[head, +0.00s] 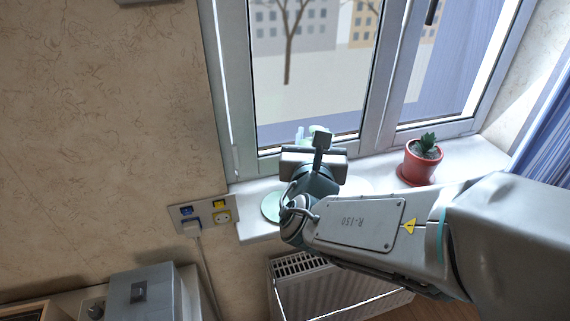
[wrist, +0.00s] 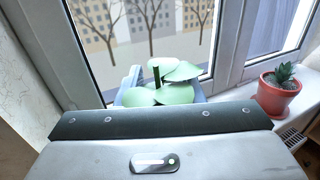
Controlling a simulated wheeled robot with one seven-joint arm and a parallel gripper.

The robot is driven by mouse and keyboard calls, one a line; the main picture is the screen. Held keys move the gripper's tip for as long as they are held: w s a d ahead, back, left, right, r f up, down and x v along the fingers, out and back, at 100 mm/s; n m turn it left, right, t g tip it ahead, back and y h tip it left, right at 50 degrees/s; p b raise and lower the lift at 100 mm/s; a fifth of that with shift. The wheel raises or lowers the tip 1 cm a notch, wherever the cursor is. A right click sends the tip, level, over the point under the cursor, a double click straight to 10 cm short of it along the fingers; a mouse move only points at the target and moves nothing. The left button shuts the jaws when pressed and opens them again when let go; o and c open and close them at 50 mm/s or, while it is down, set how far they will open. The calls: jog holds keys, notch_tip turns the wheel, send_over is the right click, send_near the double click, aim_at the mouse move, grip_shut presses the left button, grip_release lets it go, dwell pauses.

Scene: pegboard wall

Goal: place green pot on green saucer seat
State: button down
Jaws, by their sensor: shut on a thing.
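My gripper (head: 314,148) is over the window sill, close to the glass, shut on a potted plant. The plant's pale green leaves (wrist: 168,88) rise beyond the gripper body in the wrist view; a little of them shows in the head view (head: 317,131). The green pot's body is mostly hidden behind my gripper, so its tilt and its height over the sill cannot be told. A green saucer (head: 270,207) lies at the left end of the sill, partly covered by my wrist.
A red pot with a dark succulent (head: 422,164) stands on the sill to the right; it also shows in the wrist view (wrist: 276,96). The window frame (head: 238,110) is close behind. Sockets (head: 203,215) and a radiator (head: 335,290) are below.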

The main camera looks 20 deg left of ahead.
jog(key=w+a+f+p, duration=0.1)
jog(key=w+a+f, duration=0.3)
jog(key=a+f, duration=0.3)
jog(key=shift+w+f, duration=0.15)
jog(key=shift+f, duration=0.8)
jog(key=shift+f+b, duration=0.25)
jog(key=shift+b, duration=0.05)
jog(key=c, duration=1)
grip_release()
jog(key=shift+o, duration=0.2)
jog(key=shift+r, duration=0.15)
jog(key=s+d+b, duration=0.1)
jog(key=s+d, duration=0.1)
jog(key=s, duration=1)
jog(key=shift+b, duration=0.35)
jog(key=shift+w, duration=0.1)
